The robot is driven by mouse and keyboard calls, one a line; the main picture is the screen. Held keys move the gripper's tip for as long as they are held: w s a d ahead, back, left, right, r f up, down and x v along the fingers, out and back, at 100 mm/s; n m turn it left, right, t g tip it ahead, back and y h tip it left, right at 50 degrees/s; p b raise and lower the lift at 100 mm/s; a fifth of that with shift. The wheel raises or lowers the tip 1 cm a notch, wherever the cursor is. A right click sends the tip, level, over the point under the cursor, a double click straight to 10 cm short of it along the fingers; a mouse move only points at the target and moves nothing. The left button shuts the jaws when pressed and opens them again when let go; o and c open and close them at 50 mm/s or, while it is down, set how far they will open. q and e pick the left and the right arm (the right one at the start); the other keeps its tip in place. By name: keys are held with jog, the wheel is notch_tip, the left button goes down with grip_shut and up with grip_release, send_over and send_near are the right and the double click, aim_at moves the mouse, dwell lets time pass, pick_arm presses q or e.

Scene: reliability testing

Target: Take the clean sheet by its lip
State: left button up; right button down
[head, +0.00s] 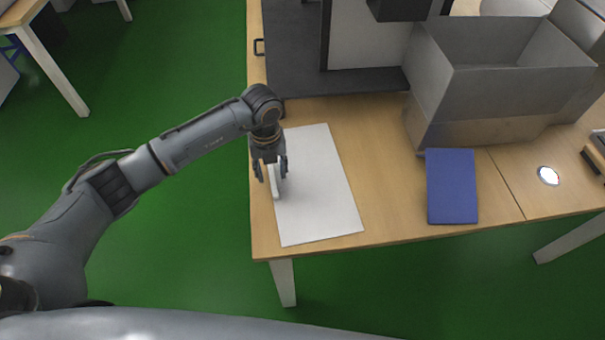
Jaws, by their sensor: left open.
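A white clean sheet (322,195) lies flat near the left front part of the wooden table. A small white upright piece, which looks like its lip (275,182), stands at its left edge. My left gripper (272,176) points down at this edge, its fingers open. The lip shows between the two fingers; I cannot tell whether either finger touches it. The gripper hides part of the sheet's left edge. My right gripper is not in view.
A blue flat pad (452,187) lies right of the sheet on the wooden table (390,215). A grey open box (490,100) stands behind it. A dark platform (300,70) is behind the sheet. A small round white disc (548,176) lies at the right.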

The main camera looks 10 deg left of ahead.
pick_arm(q)
notch_tip(320, 180, down, 2)
jog(key=shift+c, duration=0.4)
grip_shut()
jog(key=shift+r, duration=0.15)
